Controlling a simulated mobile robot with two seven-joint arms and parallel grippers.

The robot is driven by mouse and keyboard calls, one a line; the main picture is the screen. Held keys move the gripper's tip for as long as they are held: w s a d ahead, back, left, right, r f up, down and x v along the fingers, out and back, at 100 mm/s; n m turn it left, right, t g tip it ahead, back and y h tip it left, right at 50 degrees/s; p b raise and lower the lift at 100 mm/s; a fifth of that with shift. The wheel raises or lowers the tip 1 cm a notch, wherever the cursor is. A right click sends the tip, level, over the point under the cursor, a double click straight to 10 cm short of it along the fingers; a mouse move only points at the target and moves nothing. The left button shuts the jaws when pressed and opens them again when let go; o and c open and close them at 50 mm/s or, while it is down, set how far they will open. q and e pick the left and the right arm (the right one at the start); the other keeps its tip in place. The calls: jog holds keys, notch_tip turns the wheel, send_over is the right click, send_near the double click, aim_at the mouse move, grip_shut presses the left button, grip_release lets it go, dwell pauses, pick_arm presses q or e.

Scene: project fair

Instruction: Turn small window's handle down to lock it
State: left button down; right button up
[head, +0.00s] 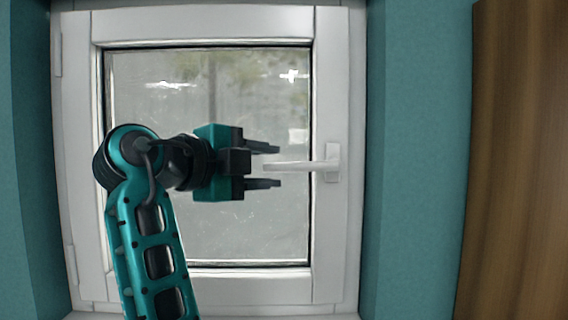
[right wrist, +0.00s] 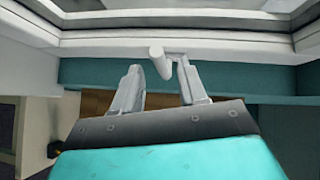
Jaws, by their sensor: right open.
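The small window (head: 335,230) has a white frame and is closed in its recess. Its white handle (head: 300,166) lies horizontal, pointing left from its base plate (head: 333,163) on the right side of the frame. My right gripper (head: 275,166) is open, with one finger above and one below the free end of the handle. In the right wrist view, the handle's end (right wrist: 157,58) shows between the two fingertips (right wrist: 160,68). Neither finger visibly touches it. My left gripper is not in view.
Teal walls (head: 415,160) flank the window recess. A brown wooden panel (head: 515,160) stands at the far right. White hinges (head: 57,52) are on the window's left side. The space just below the handle in front of the glass looks clear.

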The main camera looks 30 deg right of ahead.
aim_at(279, 167)
jog(key=shift+p+x, duration=0.3)
jog(key=shift+x, duration=2.1)
grip_shut()
